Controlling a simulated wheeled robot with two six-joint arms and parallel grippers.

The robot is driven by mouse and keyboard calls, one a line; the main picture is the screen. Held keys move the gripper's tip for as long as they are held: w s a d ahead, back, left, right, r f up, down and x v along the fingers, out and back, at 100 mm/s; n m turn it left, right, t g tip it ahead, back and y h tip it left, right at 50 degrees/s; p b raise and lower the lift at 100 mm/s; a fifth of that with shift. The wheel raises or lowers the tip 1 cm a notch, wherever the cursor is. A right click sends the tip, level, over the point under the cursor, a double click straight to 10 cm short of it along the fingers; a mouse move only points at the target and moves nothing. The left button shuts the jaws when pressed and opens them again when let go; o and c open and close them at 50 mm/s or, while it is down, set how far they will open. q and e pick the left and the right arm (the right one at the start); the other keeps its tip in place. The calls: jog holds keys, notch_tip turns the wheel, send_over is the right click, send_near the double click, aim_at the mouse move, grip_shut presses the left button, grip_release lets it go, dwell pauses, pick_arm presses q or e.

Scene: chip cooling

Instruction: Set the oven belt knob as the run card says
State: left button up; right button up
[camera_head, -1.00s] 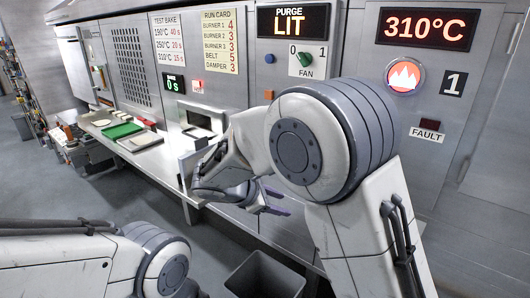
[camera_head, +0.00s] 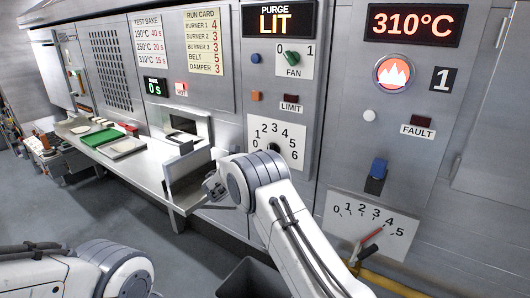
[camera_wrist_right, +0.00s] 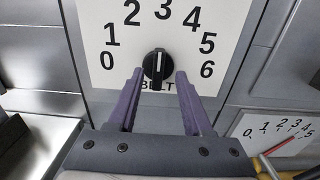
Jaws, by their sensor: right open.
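The belt knob (camera_wrist_right: 157,66) is black and round with a white line on its grip, which stands nearly vertical. It sits on a white dial plate (camera_wrist_right: 100,70) numbered 0 to 6 and labelled BELT. In the head view the knob (camera_head: 274,148) shows just above my right arm. The run card (camera_head: 210,40) lists Belt at 5. My right gripper (camera_wrist_right: 160,73) is open, its purple fingertips to the left and right of the knob's lower part; I cannot tell whether they touch it. My left gripper is out of view; only its arm shows.
A fan switch (camera_head: 291,58) and limit lamp (camera_head: 291,98) are above the dial. A damper scale (camera_head: 365,222) with a red pointer is at lower right. A metal counter with a green tray (camera_head: 103,137) extends left. A dark bin (camera_head: 248,278) stands below.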

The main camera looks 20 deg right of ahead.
jog(key=shift+x, duration=1.45)
jog(key=shift+a, duration=0.1)
grip_shut()
jog(key=shift+s+d+f+m+b, duration=0.1)
jog(key=shift+m+b, duration=1.9)
jog(key=shift+b, duration=1.35)
jog(key=shift+s+d+f+m+b, duration=0.1)
jog(key=shift+m+b, duration=1.9)
jog(key=shift+b, duration=1.3)
jog(key=shift+s+d+f+m+b, duration=0.1)
jog(key=shift+m+b, duration=1.9)
jog(key=shift+b, duration=1.35)
grip_release()
